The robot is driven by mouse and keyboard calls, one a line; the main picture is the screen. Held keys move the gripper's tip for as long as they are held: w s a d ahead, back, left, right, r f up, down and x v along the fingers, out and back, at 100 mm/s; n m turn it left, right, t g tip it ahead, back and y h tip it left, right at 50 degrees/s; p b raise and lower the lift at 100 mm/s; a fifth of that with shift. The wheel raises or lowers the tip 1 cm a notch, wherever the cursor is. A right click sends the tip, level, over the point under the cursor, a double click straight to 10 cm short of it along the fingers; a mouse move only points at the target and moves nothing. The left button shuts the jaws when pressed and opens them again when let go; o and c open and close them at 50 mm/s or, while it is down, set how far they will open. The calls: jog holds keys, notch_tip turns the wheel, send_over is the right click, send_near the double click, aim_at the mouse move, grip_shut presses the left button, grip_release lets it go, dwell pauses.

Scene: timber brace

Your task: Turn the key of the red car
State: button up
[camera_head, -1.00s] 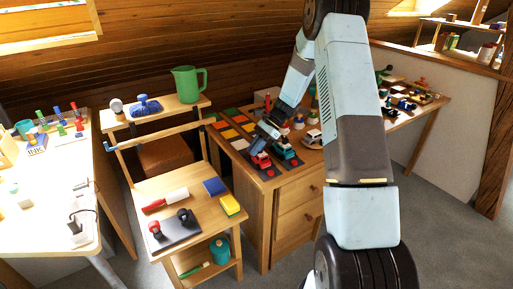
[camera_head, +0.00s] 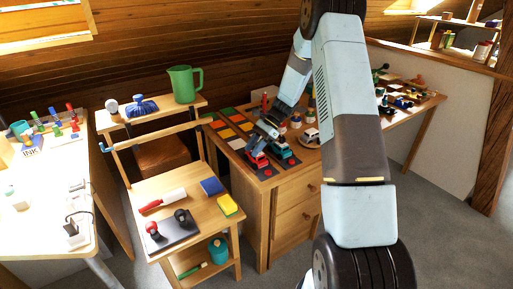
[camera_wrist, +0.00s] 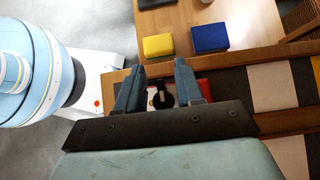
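The red car (camera_head: 257,159) sits on a dark strip at the front left of the wooden desk, beside a teal car (camera_head: 280,151). My gripper (camera_head: 262,139) is low over the red car, and my arm partly hides the spot. In the wrist view my gripper (camera_wrist: 158,72) has its two fingers spread apart. A black, round-headed part (camera_wrist: 161,98), which looks like the key, shows between the fingers, with a gap on either side. A patch of red (camera_wrist: 205,88) shows beside the right finger. Most of the car is hidden by the gripper in that view.
A white toy vehicle (camera_head: 311,136) stands farther right on the desk (camera_head: 293,190). A small wooden stand at left holds a yellow block (camera_head: 228,205), a blue block (camera_head: 212,187) and a red-handled tool. Coloured tiles lie behind the cars.

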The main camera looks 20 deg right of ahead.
jog(key=v, duration=1.4)
jog(key=shift+f, duration=0.1)
jog(key=s+a+r+n+t+h, duration=0.2)
jog(key=s+a+r+n+h, duration=0.15)
jog(key=s+r, duration=0.55)
jog(key=s+a+r+n+t+h, duration=0.15)
jog(key=s+r+n, duration=0.25)
jog(key=s+r, duration=0.5)
jog(key=s+r+n+t+h, duration=0.1)
jog(key=s+r+n+t, duration=0.1)
jog(key=s, duration=0.8)
jog(key=s+a+r+n+t+h, duration=0.1)
jog(key=s+n, duration=0.4)
jog(key=s, duration=0.6)
jog(key=shift+s+a+r+t+h, duration=0.2)
jog(key=shift+r+t+h, duration=0.4)
jog(key=shift+t+h, duration=0.3)
